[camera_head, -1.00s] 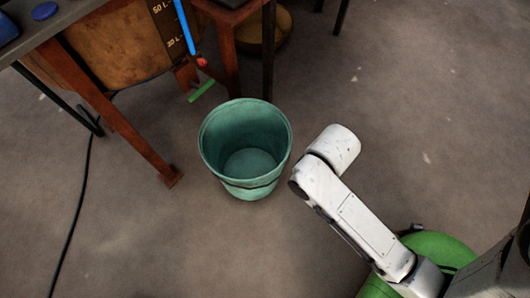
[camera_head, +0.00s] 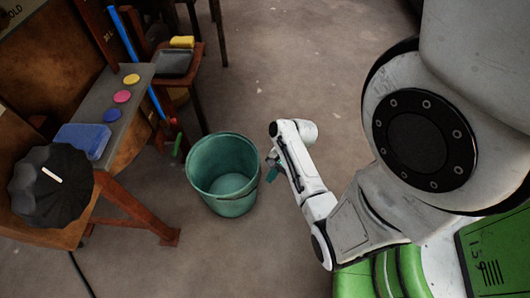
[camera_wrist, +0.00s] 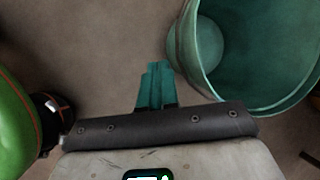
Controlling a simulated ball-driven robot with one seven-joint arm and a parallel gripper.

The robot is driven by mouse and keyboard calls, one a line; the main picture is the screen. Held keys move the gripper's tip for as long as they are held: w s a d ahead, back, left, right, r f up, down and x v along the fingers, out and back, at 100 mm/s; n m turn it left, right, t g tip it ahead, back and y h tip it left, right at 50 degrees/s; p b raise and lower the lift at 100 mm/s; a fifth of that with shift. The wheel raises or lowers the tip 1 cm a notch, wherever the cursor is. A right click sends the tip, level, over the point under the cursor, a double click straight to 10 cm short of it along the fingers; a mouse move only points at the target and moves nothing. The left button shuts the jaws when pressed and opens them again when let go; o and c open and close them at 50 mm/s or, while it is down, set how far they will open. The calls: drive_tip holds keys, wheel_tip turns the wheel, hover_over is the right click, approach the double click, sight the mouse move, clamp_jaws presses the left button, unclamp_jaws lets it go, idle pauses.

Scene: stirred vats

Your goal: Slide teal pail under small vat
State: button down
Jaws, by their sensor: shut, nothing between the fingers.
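The teal pail (camera_head: 223,157) stands upright and open on the floor, and it looks empty. In the wrist view the pail (camera_wrist: 262,50) fills the upper right. My gripper (camera_head: 272,174) is just right of the pail, low beside its wall. Its teal fingers (camera_wrist: 155,80) are shut together with nothing between them, left of the pail's rim; I cannot tell whether they touch it. A brown vat (camera_head: 55,62) is at the upper left on a rust-red stand, with a blue tube and a green-handled tap (camera_head: 177,146) near the pail. I cannot tell whether it is the small vat.
A stand leg (camera_head: 140,213) reaches the floor left of the pail. A small table (camera_head: 178,62) stands behind. Floor beyond the pail is open.

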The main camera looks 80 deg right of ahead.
drive_tip(key=s+d+r+m+t+h+p, duration=0.2)
drive_tip(key=s+d+r+m+t+p, duration=0.25)
drive_tip(key=s+d+m, duration=0.5)
drive_tip(key=w+a+f+m+b, duration=0.1)
drive_tip(key=w+f+b, duration=0.1)
drive_tip(key=w, duration=0.4)
drive_tip(key=w+a+f+m+b, duration=0.1)
drive_tip(key=w+f+b, duration=0.1)
drive_tip(key=w+f, duration=0.3)
drive_tip(key=shift+w+a+f, duration=0.25)
drive_tip(key=shift+w+f, duration=0.05)
drive_tip(key=shift+w, duration=0.5)
drive_tip(key=shift+m, duration=0.25)
drive_tip(key=w+a, duration=0.2)
drive_tip(key=w, duration=2.1)
drive_tip(key=shift+w+a, duration=0.2)
drive_tip(key=shift+a, duration=0.1)
drive_tip(key=shift+p, duration=0.3)
